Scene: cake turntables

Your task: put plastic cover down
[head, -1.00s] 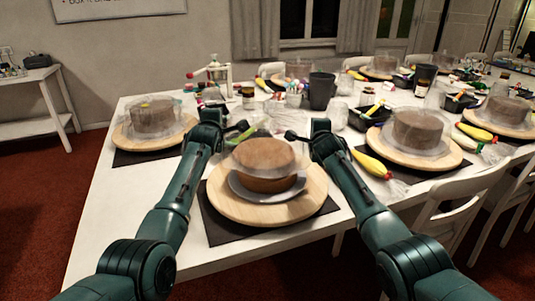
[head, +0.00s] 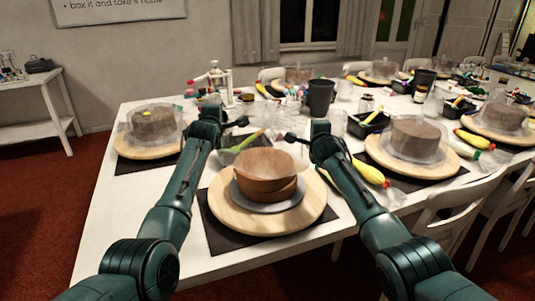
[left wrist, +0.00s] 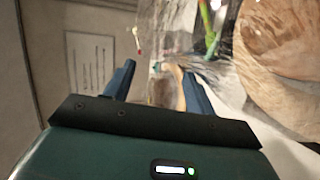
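A brown round cake (head: 270,190) sits on a grey plate on the wooden turntable (head: 235,212) in front of me. Its upper part looks like a wider, flared, brown layer (head: 265,163). Clear plastic may be bending the view there, but I cannot make out the cover's outline. My left gripper (head: 238,123) is behind and left of the cake. In the left wrist view its two fingers (left wrist: 160,85) are apart, with nothing clearly held, and the cake top (left wrist: 285,40) is at the right. My right gripper (head: 293,137) is behind and right of the cake, its fingers hard to separate.
Covered cakes on turntables stand at left (head: 155,123) and right (head: 415,137). Behind my grippers are a dark cup (head: 320,97), bottles and small tools. A yellow piping bag (head: 369,172) lies beside my right arm. White chairs line the table's right side.

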